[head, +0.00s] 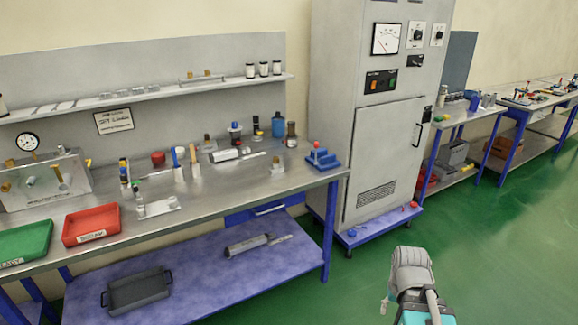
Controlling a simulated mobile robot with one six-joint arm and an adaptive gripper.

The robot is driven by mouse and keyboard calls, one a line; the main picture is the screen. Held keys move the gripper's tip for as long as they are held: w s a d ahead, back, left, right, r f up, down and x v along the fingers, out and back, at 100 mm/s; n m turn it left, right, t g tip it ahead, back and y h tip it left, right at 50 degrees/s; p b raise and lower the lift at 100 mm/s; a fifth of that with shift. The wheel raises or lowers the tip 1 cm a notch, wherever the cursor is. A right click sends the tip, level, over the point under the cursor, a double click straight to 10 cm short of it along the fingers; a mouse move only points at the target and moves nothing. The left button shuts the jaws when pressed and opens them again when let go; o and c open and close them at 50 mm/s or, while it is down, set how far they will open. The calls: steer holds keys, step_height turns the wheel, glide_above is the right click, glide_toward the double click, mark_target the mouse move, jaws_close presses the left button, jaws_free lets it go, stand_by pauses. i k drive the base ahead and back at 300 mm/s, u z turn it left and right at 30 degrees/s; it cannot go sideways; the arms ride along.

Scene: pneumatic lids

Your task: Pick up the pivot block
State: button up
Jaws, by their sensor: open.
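I cannot tell for sure which piece is the pivot block. A small pale metal block with a brass top (277,166) stands near the right end of the steel workbench and could be it. To its right, a blue stepped fixture with a red knob (322,157) sits at the bench corner. Part of my own arm (412,270) shows at the lower right, over the green floor and well apart from the bench. I cannot make out my gripper's fingers in this view.
The workbench (215,190) holds red (91,225) and green (25,243) trays, bottles and small tools. A shelf (150,98) runs above it. A grey cabinet (380,150) stands right of the bench. The green floor (500,240) at right is open.

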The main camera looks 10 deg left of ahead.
mark_target(276, 169)
steer(key=i, duration=0.55)
steer(key=u, duration=0.6)
steer(key=i, duration=0.65)
steer(key=u, duration=0.6)
steer(key=k, duration=0.9)
steer(key=u, duration=0.1)
steer(key=i, duration=0.3)
steer(key=u, duration=0.05)
